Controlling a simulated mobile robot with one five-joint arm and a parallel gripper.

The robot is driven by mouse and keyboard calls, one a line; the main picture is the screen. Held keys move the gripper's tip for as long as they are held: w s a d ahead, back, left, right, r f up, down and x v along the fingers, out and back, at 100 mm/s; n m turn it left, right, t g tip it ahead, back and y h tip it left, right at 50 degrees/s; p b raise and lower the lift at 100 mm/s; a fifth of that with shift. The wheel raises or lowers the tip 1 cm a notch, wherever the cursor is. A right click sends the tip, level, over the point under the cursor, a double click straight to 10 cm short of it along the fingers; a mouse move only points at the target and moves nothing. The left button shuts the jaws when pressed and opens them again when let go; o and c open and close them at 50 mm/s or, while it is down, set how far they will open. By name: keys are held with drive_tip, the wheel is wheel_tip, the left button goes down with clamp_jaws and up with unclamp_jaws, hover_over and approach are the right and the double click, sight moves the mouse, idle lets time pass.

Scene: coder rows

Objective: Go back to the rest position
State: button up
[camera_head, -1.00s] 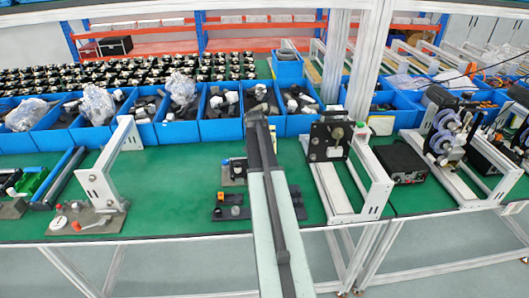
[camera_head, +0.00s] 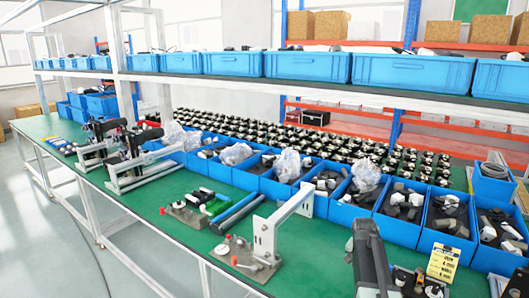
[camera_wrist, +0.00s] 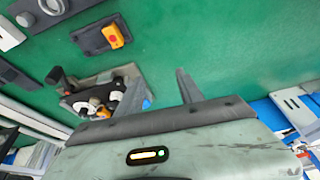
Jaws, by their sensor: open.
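My gripper (camera_wrist: 156,88) shows in the wrist view with its two grey fingers apart over the green table (camera_wrist: 215,45). No object shows between the fingers. A small fixture with black and white round parts (camera_wrist: 98,98) lies just left of the fingers, partly behind the left one; I cannot tell if they touch. In the head view my arm reaches up from the bottom edge, right of centre, over the front part of the green table (camera_head: 150,208). The fingertips are not clear there.
A black block with an orange switch (camera_wrist: 113,36) lies on the table. A white bracket (camera_head: 266,238) stands left of my arm. Blue bins of parts (camera_head: 445,225) line the table behind it. A shelf with blue crates (camera_head: 310,66) runs above. Open floor (camera_head: 40,225) lies front left.

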drive_tip(key=s+a+n+y, duration=0.1)
drive_tip(key=s+a+n, duration=0.25)
drive_tip(key=a, duration=1.25)
drive_tip(key=s+a+f+n+g+y, duration=0.1)
drive_tip(key=s+a+n, duration=0.4)
drive_tip(key=s+a, duration=0.6)
drive_tip(key=shift+s+f+g+y, duration=0.25)
drive_tip(key=shift+s+g+y, duration=0.15)
drive_tip(key=shift+s+g, duration=0.55)
drive_tip(key=shift+s+n, duration=0.1)
drive_tip(key=shift+n, duration=0.15)
